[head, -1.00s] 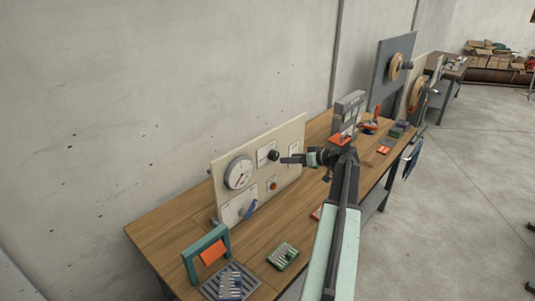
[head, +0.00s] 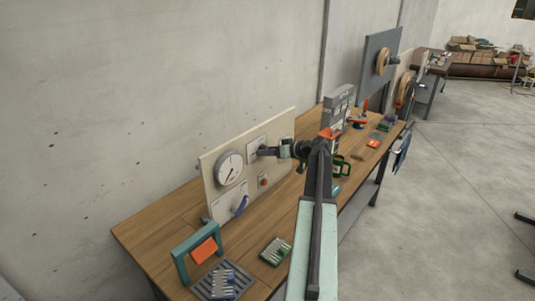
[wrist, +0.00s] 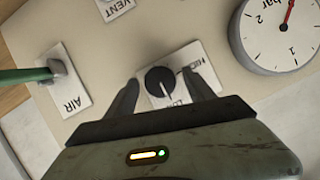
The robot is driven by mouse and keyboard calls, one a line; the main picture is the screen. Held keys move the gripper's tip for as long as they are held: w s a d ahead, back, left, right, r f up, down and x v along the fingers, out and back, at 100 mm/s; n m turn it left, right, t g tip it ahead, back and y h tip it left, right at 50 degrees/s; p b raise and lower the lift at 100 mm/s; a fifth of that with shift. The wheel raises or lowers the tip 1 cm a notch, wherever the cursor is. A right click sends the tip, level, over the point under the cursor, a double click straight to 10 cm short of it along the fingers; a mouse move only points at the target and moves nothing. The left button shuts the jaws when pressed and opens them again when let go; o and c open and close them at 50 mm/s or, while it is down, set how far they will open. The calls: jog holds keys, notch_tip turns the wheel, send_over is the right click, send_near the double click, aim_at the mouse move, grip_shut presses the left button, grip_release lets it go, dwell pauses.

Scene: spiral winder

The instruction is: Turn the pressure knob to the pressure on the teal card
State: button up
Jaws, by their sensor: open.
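The black round pressure knob (wrist: 160,81) with a pale pointer line sits on a white plate (wrist: 185,60) reading HIGH at one side. My gripper (wrist: 160,77) is open, with one finger on each side of the knob; I cannot tell whether they touch it. In the head view my gripper (head: 266,152) is up against the panel (head: 210,165) and hides the knob. The round gauge (wrist: 287,35) has a red needle; it also shows in the head view (head: 230,168).
A plate marked AIR (wrist: 66,85) carries a green handle, and a VENT plate (wrist: 114,6) is nearby. A blue lever (head: 240,206) is below the gauge. A teal stand (head: 180,262) holds an orange plate. A grey machine (head: 338,105) stands farther along the bench.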

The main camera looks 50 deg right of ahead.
grip_shut()
jog(key=shift+d+f+m+t+y+b, duration=0.1)
jog(key=shift+m+t+y+b, duration=0.25)
jog(key=shift+m+y+b, duration=0.9)
jog(key=shift+f+m+t+y+b, duration=0.15)
jog(key=shift+m+t+y+b, duration=0.3)
jog(key=shift+m+b, duration=1.45)
jog(key=shift+d+f+m+t+y+b, duration=0.1)
jog(key=shift+m+t+y+b, duration=0.2)
jog(key=shift+m+y+b, duration=1.25)
jog(key=shift+m+h+p, duration=0.45)
jog(key=shift+m+h, duration=0.1)
jog(key=shift+m, duration=0.05)
grip_release()
jog(key=shift+r, duration=0.1)
